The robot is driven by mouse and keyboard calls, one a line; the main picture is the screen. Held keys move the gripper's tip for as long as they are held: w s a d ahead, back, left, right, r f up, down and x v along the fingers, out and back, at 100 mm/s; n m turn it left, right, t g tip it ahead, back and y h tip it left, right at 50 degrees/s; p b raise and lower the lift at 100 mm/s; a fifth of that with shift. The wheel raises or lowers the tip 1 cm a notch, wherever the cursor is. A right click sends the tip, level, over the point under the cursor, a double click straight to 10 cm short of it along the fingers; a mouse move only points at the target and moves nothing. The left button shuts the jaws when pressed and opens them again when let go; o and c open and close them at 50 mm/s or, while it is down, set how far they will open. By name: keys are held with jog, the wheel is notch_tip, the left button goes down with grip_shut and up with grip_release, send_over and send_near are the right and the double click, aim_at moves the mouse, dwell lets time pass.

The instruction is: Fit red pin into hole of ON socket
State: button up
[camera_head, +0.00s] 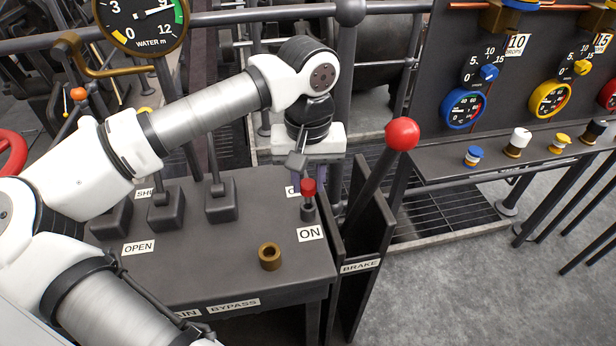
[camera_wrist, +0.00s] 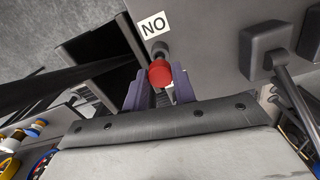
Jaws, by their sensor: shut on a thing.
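The red pin (camera_head: 308,188) stands upright at the right end of the grey console, just above the ON label (camera_head: 310,233) in the head view. Its red knob also shows in the wrist view (camera_wrist: 161,74). My gripper (camera_head: 315,191) is shut on the red pin, with purple fingers on either side of it. The dark ON socket (camera_head: 308,213) is directly under the pin. I cannot tell how deep the pin sits in it, as the hole is hidden. A brass socket (camera_head: 269,257) with an open hole stands nearer the front.
The brake lever with a red ball (camera_head: 402,134) rises close to the right of my gripper. Several grey levers (camera_head: 220,195) stand on the console's left. A gauge panel (camera_head: 480,60) and a shelf of small knobs (camera_head: 520,155) lie farther right. The console's front middle is clear.

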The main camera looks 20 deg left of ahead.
aim_at(308, 184)
jog(key=shift+f+b, duration=1.75)
jog(key=shift+f, duration=0.05)
jog(key=o, duration=1.1)
jog(key=shift+r, duration=0.1)
notch_tip(308, 184, up, 14)
jog(key=shift+p, duration=0.45)
